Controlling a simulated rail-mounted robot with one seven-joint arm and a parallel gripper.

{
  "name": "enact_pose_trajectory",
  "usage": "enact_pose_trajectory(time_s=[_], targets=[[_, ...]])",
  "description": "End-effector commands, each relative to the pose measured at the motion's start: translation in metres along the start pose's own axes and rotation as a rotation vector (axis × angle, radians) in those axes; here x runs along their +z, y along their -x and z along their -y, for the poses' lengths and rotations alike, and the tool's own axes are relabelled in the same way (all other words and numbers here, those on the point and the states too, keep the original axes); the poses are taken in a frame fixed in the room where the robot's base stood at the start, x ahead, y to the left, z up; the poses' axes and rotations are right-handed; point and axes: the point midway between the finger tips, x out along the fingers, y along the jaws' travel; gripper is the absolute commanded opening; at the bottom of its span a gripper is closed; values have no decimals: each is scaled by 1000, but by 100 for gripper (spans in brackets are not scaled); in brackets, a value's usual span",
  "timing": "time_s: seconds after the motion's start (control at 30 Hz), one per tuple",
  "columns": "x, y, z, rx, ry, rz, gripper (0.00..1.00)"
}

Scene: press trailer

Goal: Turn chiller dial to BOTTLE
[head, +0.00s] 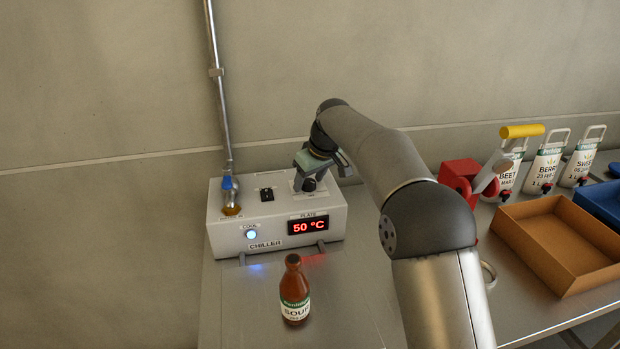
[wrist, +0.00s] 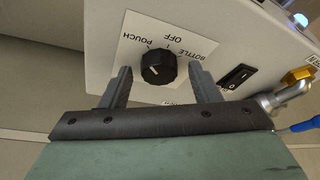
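The chiller (head: 232,222) is a pale box with a red "50 °C" plate display (head: 308,226) and a lit COOL light (head: 251,235). In the wrist view its black round dial (wrist: 158,66) sits on a white label plate (wrist: 140,28) reading POUCH, OFF and BOTTLE. A pale pointer line shows on the dial's lower left side, not toward the word BOTTLE. My gripper (wrist: 161,76) is open, one finger on each side of the dial, with gaps visible. In the head view my gripper (head: 311,172) is over the chiller's right top, mostly hiding the dial.
A black rocker switch (wrist: 236,77) and a pipe fitting with a blue valve (head: 229,184) are on the chiller's left. A brown SOUP bottle (head: 294,292) stands in front.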

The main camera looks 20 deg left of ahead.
Motion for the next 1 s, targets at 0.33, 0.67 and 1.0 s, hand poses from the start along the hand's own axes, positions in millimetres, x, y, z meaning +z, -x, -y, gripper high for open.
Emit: enact_pose_trajectory(time_s=[0.33,0.67,1.0], targets=[[0,1,0,1,-3,0,13],[-1,2,1,44,-103,-1,13],[-2,2,3,155,-369,-1,13]])
